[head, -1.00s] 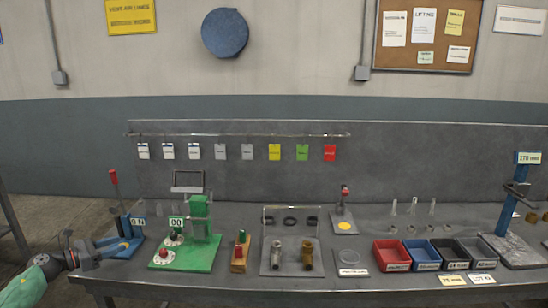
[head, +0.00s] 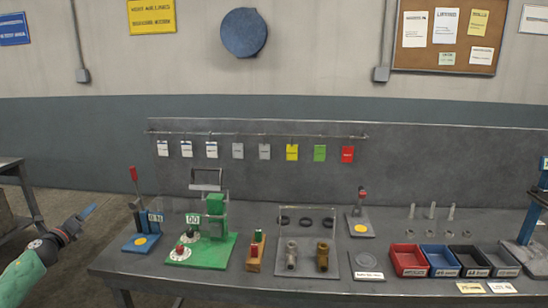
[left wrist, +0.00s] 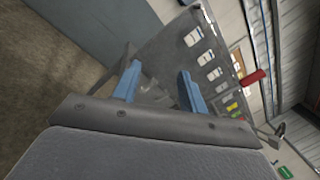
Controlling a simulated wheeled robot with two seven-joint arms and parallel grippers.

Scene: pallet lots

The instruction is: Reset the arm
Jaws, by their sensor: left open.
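My left gripper (head: 82,217) is at the left of the head view, off the bench's left end and apart from everything on it. In the left wrist view its two blue fingers (left wrist: 157,84) stand apart with nothing between them. The green-sleeved left arm comes in from the lower left. My right gripper shows in neither view.
The grey bench (head: 240,284) carries a blue press with a red handle (head: 141,238), a green fixture (head: 205,250), a clear-backed stand with fittings (head: 305,265), and red (head: 408,261), blue and dark bins. Tags hang from a rail (head: 255,134).

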